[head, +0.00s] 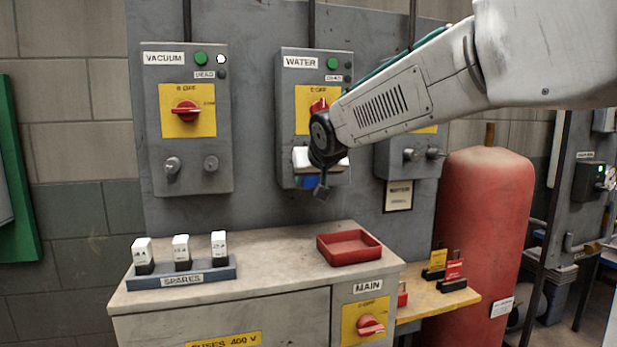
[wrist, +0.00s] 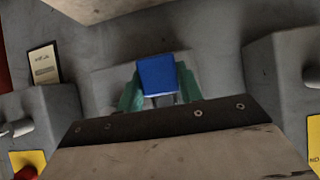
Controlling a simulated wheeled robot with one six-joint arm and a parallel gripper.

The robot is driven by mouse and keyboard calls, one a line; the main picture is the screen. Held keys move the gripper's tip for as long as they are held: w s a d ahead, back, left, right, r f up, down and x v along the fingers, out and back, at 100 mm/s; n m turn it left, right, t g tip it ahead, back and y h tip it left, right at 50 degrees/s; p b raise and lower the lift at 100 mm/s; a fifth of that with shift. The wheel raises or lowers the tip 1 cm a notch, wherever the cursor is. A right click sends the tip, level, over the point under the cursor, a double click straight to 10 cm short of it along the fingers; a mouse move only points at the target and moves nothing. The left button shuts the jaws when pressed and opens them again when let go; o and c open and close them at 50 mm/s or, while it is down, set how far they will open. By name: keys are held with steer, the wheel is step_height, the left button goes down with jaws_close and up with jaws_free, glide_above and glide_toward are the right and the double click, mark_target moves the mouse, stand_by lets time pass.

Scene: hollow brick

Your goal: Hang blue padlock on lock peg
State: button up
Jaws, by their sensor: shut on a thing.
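My gripper (head: 312,174) is in front of the lower part of the grey WATER box (head: 288,100). It is shut on the blue padlock (head: 307,182), which is mostly hidden behind it in the head view. In the wrist view the padlock's blue body (wrist: 157,76) sits between the two teal fingers of my gripper (wrist: 158,88). The padlock's shackle cannot be made out clearly. Any lock peg on the WATER box is hidden behind my gripper, so I cannot tell whether the padlock touches one. The red WATER switch (head: 318,106) is partly covered by my arm.
The VACUUM box (head: 150,120) at left has two grey pegs. The right-hand box (head: 385,160) also has pegs. Below are a red tray (head: 348,261), a SPARES rack (head: 180,280) with white-topped fuses, and tags on a wooden shelf (head: 425,303). A red tank (head: 480,230) stands at right.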

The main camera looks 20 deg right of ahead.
steer(key=o, duration=1.1)
steer(key=v, duration=0.8)
steer(key=s+d+f+g, duration=0.1)
steer(key=s+f+g, duration=0.2)
steer(key=s+f, duration=0.4)
steer(key=s+d+f+g, duration=0.1)
steer(key=s+f+g, duration=0.2)
steer(key=s+f, duration=0.4)
steer(key=s+d+f+g, duration=0.1)
steer(key=s+f+g, duration=0.2)
steer(key=s, duration=1.8)
step_height(320, 180, down, 4)
steer(key=shift+s+f+g, duration=0.1)
steer(key=shift+f+g, duration=0.1)
steer(key=shift+g, duration=0.2)
